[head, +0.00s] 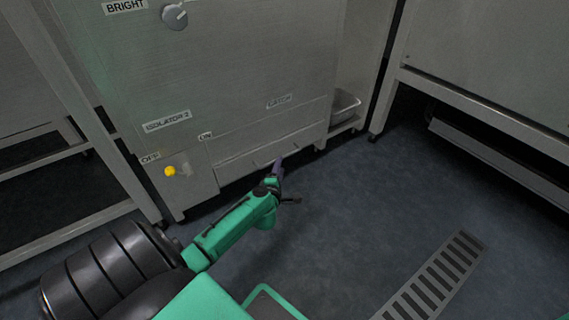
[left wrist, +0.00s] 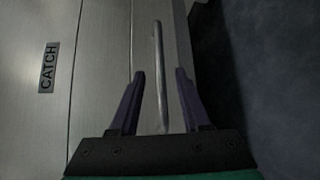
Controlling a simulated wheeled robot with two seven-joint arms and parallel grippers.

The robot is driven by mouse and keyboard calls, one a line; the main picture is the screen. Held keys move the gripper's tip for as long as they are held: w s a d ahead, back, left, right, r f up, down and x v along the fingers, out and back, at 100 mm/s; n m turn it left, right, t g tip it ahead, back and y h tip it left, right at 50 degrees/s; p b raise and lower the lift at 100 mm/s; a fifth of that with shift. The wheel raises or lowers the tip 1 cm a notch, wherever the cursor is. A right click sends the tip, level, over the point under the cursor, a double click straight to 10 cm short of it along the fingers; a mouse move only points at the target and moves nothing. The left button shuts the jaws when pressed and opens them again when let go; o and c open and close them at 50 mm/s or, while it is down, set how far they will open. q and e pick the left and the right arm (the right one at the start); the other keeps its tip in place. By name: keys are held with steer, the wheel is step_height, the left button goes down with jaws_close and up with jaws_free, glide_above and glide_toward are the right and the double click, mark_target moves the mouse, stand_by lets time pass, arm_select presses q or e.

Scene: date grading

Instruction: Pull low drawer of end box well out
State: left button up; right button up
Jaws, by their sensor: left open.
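The low drawer (head: 250,143) is the wide metal front at the bottom of the grey end box (head: 240,60); it looks flush with the box. In the left wrist view its front (left wrist: 105,60) carries a thin bar handle (left wrist: 157,50). My left gripper (head: 279,163) is at the drawer's lower edge, in front of the handle. In the left wrist view its two dark purple fingers (left wrist: 160,75) are open, one on each side of the bar, with gaps showing. My right gripper is out of view.
A label reading CATCH (left wrist: 48,67) is above the drawer. A yellow knob (head: 170,171) is left of it. A metal pan (head: 344,106) sits right of the box. A floor grate (head: 435,280) lies at lower right. The blue floor before the drawer is clear.

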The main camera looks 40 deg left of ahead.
arm_select(q)
steer(key=b+x, duration=0.1)
steer(key=x, duration=0.1)
steer(key=b+x, duration=0.1)
steer(key=x, duration=0.1)
steer(key=b+x, duration=0.1)
steer(key=x, duration=0.1)
steer(key=shift+f, duration=0.25)
steer(key=shift+w+a+r, duration=0.15)
steer(key=shift+w, duration=0.2)
jaws_close()
stand_by(0.6)
